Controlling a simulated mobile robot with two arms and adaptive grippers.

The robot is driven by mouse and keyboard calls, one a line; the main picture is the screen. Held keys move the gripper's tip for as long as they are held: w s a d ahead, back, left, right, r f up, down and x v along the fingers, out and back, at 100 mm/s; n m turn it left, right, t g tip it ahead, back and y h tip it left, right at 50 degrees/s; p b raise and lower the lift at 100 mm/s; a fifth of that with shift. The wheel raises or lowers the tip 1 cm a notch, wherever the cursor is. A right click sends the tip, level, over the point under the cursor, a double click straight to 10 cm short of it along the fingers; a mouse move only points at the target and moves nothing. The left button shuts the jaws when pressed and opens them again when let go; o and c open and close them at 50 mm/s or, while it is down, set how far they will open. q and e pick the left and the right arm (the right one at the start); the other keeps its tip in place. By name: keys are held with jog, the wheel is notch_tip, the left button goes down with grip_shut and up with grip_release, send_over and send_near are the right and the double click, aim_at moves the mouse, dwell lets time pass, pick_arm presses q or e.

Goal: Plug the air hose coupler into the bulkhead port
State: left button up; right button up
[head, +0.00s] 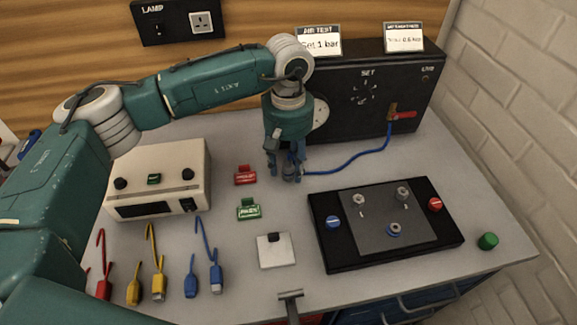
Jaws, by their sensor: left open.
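My left gripper (287,177) points straight down over the table behind the middle, its jaws open. A small metallic coupler (291,171) is at its fingertips, partly hidden by the fingers; I cannot tell whether they touch it. A blue air hose (345,167) runs from there along the table to the black test box (385,90). A black base (333,258) with a grey plate (375,215) lies to the right. It bears metallic fittings (403,194), one ringed blue (393,230). I cannot tell which is the bulkhead port.
A beige instrument (160,165) stands left, with coloured leads (158,275) before it. Red (245,175) and green (248,209) tags, a white plate (275,251) and a green cap (487,241) lie on the table. A red-handled valve (402,115) sits on the test box.

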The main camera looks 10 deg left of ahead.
aim_at(289, 159)
pick_arm(q)
jog(key=shift+b, duration=0.35)
dwell(0.4)
jog(key=shift+c, duration=0.3)
grip_shut()
jog(key=shift+r, duration=0.2)
jog(key=shift+r+p, duration=1.15)
jog(key=shift+r, duration=1.7)
